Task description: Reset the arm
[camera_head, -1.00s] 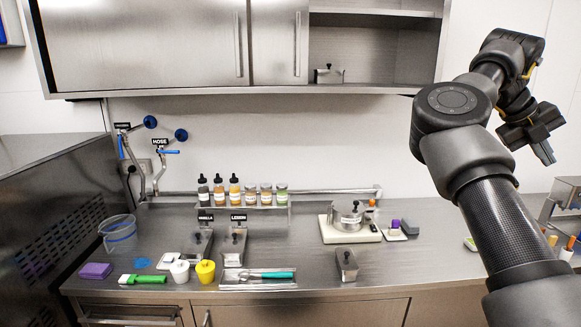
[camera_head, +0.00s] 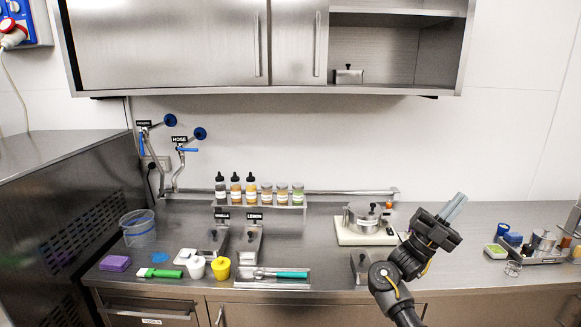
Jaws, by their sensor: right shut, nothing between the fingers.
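My right arm comes up from the bottom edge, right of centre, in the head view. My right gripper (camera_head: 455,207) is shut and empty, with its fingers pointing up and to the right. It shows over the counter, to the right of the metal pot (camera_head: 362,217) on its white board (camera_head: 350,236). The arm's lower links cover part of a metal container (camera_head: 360,265) near the counter's front edge. My left gripper is not in view.
The steel counter (camera_head: 320,250) carries several bottles (camera_head: 252,192), labelled metal containers, a scoop with a teal handle (camera_head: 291,275), yellow (camera_head: 220,268) and white cups, a green brush and a clear jug (camera_head: 138,228). A tray of small items (camera_head: 540,245) stands at right. Cabinets (camera_head: 165,45) hang above.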

